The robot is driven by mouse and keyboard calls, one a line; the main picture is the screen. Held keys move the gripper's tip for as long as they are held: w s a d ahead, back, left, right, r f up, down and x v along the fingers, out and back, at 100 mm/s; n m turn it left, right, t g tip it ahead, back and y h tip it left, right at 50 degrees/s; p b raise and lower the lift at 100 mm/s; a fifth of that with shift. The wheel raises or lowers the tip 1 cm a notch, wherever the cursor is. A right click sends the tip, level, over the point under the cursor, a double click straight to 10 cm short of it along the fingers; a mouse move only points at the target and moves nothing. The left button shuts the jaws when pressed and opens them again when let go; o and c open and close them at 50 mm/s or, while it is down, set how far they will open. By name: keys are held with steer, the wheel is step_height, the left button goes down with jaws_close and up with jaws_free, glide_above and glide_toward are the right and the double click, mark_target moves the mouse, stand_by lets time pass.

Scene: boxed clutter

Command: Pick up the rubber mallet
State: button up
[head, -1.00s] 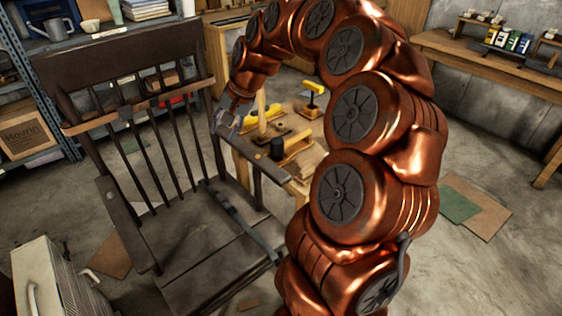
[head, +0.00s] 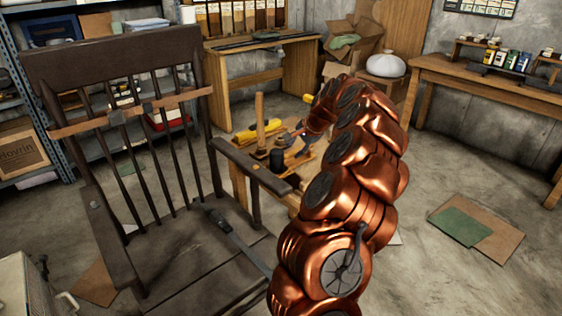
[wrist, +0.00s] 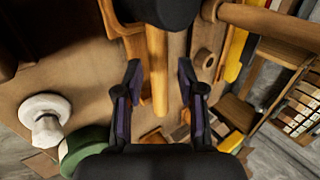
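The rubber mallet has a black head and a wooden handle. In the wrist view its handle (wrist: 157,75) runs down from the head, which is cut off by the top edge. In the head view the black head (head: 278,161) lies on the small wooden workbench, with most of the handle hidden. My gripper (wrist: 159,70) is open, with one finger on each side of the handle in the wrist view. I cannot tell whether the fingers touch it or how far above it they are. In the head view my gripper (head: 298,138) is small and partly hidden by clutter.
An upright wooden handle (head: 260,115) on a dark base and a yellow tool (head: 258,131) stand near the mallet. A dark wooden chair (head: 185,255) stands close on the left. In the wrist view a white knob-shaped thing (wrist: 45,115) and a green thing (wrist: 85,148) are at lower left.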

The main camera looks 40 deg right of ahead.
mark_target(292, 152)
steer(key=b+x, duration=0.1)
steer(key=x, duration=0.4)
steer(key=shift+s+a, duration=0.15)
steer(key=shift+c, duration=0.2)
jaws_close()
